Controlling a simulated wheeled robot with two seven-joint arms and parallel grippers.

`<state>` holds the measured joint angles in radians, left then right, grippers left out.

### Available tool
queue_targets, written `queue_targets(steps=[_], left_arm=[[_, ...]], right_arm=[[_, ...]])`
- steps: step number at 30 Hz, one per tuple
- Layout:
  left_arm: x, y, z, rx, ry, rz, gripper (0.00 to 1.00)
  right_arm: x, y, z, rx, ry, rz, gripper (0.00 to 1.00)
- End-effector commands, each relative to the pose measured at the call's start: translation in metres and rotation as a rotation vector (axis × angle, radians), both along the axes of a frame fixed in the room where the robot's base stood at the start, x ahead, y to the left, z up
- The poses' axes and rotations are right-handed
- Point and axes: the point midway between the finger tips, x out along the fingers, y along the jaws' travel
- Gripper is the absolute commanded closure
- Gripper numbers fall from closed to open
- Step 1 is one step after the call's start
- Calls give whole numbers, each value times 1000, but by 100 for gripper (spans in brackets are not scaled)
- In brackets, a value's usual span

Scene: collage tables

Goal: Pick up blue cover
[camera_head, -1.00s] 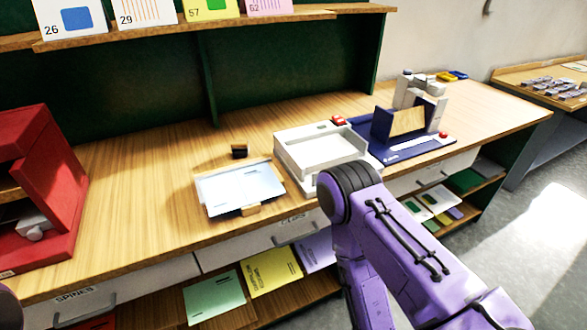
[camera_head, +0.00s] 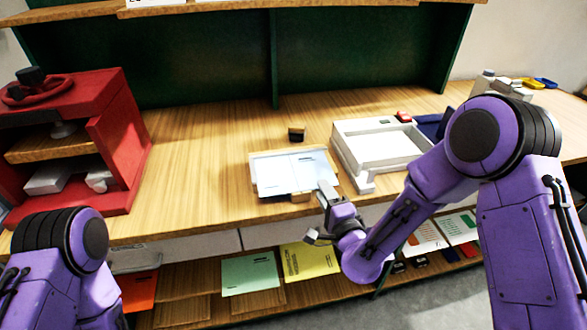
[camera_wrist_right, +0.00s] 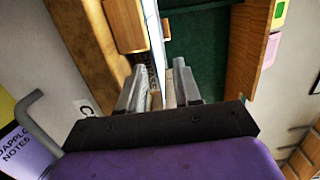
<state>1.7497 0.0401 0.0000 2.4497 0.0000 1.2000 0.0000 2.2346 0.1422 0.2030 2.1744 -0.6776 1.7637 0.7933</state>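A pale blue-white cover (camera_head: 280,174) lies open and nearly flat on a low wooden stand on the table, at the middle of the head view. Its thin edge also shows in the right wrist view (camera_wrist_right: 155,28). My right gripper (camera_head: 325,191) is at the cover's front right corner. In the right wrist view its two fingers (camera_wrist_right: 157,92) stand apart, with the cover's edge in line with the gap. I cannot tell whether they touch it. My left arm shows at the lower left, but its gripper is out of view.
A small dark block (camera_head: 296,134) stands behind the cover. A white tray (camera_head: 345,150) is to its right and a red press (camera_head: 125,140) to the left. Green (camera_head: 250,274) and yellow (camera_head: 308,262) sheets lie on the shelf below. The table left of the cover is clear.

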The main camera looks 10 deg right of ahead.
Motion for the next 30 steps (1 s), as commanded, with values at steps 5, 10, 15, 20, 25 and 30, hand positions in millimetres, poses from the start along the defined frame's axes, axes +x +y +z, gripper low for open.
queue_targets(steps=[5, 10, 15, 20, 25, 30], left_arm=[[0, 0, 18, 0, 0, 0, 100], [0, 0, 18, 0, 0, 0, 100], [0, 0, 18, 0, 0, 0, 100], [0, 0, 18, 0, 0, 0, 100], [0, 0, 18, 0, 0, 0, 100], [0, 0, 18, 0, 0, 0, 100]], right_arm=[[32, 4, -1, -2, 0, 0, 67], [40, 6, -4, -2, 2, 1, 67], [40, 6, -4, -2, 2, 1, 80], [40, 6, -4, -3, 2, 1, 100], [40, 6, -4, -3, 2, 1, 100], [40, 6, -2, -3, 2, 0, 100]])
